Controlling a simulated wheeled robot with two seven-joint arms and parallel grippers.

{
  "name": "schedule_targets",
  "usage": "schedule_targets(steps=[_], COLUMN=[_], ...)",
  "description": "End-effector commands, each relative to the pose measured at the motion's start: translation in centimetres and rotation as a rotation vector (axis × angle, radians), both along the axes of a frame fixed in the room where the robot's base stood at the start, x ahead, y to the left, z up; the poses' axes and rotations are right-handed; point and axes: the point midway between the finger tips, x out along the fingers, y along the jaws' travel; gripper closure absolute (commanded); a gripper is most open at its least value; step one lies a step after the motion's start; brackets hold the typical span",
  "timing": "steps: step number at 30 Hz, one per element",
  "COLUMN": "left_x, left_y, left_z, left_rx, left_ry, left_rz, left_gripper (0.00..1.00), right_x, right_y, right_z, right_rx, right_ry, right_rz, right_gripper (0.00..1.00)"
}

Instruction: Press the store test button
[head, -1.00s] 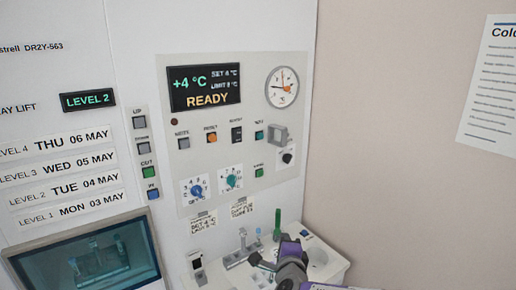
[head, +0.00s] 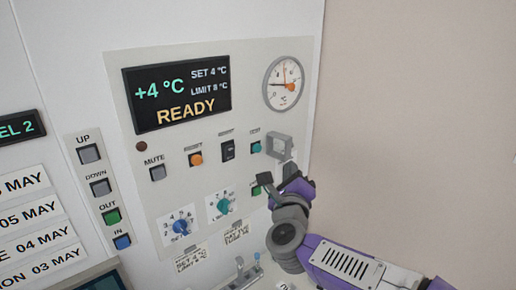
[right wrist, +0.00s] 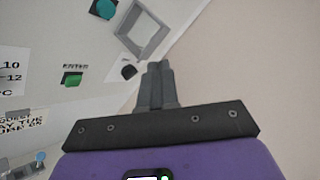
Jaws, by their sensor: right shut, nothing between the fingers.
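The teal button (head: 256,147), under a label that seems to read TEST, sits at the upper right of the control panel (head: 130,165). It also shows at the top of the right wrist view (right wrist: 104,8). My right gripper (head: 266,183) is shut and empty, below the teal button near the panel's lower right. In the right wrist view its closed fingertips (right wrist: 158,68) point toward the panel's right edge, right of a black knob (right wrist: 128,72). Contact with the panel cannot be told. My left gripper is not in view.
A grey square frame (head: 279,137) projects right of the teal button. A green button (right wrist: 72,80) lies below it. The display (head: 178,98) reads +4 °C and READY. An orange button (head: 196,159), a black switch (head: 228,150) and two dials are close by. Plain wall lies right.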

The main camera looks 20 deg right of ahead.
Motion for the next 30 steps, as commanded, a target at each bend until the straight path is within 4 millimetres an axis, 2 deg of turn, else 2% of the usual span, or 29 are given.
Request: schedule_targets(steps=[5, 15, 18, 24, 30], left_x=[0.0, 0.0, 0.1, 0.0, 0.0], left_y=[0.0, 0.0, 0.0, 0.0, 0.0], left_z=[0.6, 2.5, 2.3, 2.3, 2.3], left_rx=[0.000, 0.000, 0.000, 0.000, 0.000], left_ry=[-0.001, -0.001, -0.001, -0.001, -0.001], left_rz=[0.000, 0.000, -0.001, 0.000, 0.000], left_gripper=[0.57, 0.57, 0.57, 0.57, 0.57], right_x=[1.4, 5.9, 6.9, 8.0, 8.2], right_y=[0.5, 2.1, 2.4, 2.8, 2.9], right_z=[0.0, 0.1, 0.0, 0.0, 0.0], right_rx=[0.001, -0.002, -0.001, -0.001, -0.001], right_ry=[0.004, 0.003, 0.001, 0.001, 0.001], right_rz=[0.002, 0.002, 0.001, 0.001, 0.001], right_gripper=[1.00, 1.00, 1.00, 1.00, 1.00])
